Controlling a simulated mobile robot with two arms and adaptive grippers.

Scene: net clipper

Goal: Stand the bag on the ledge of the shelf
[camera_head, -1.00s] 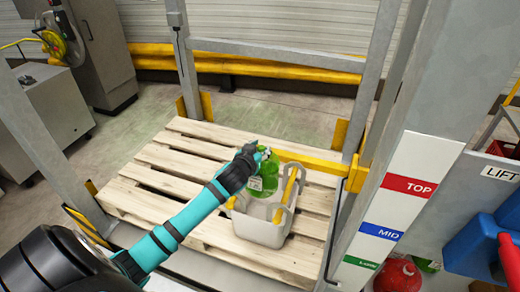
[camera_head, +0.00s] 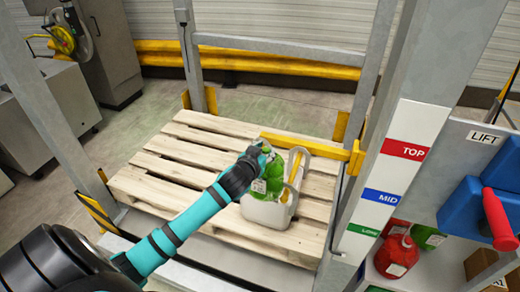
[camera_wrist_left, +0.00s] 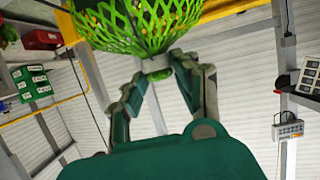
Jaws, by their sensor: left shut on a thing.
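My left gripper (camera_head: 252,158) is shut on the neck of a green net bag with a white label (camera_head: 272,174). In the left wrist view, the fingers (camera_wrist_left: 165,82) pinch the neck below the net, and the bag (camera_wrist_left: 138,22) fills the top middle. In the head view the bag overlaps the left part of a cream tote (camera_head: 266,212); I cannot tell whether they touch. My right gripper is not in view.
The tote stands on a wooden pallet (camera_head: 190,160) inside a lift frame. A yellow bar (camera_head: 312,147) passes behind the bag. A post with TOP, MID and LOW labels (camera_head: 403,149) separates the pallet from the shelf.

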